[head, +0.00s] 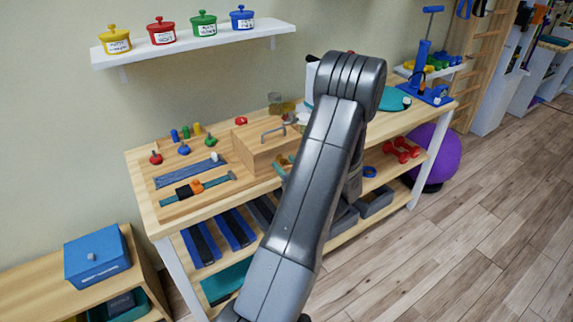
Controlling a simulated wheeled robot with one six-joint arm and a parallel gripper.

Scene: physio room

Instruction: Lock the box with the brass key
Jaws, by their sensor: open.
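A wooden box (258,158) with a grey metal handle on top stands on the wooden workbench (140,172), left of my arm. I cannot tell which box has a lock. I cannot make out a brass key. My arm rises across the middle and bends down behind itself, hiding part of the bench. My gripper is hidden behind the arm.
Small coloured knobs, a blue strip (190,172) and a strap tool (195,188) lie on the bench's left. Coloured pots stand on the wall shelf (185,47). A blue pump (420,75) stands at the right end. Red dumbbells (402,150) and a purple ball (437,155) are lower right.

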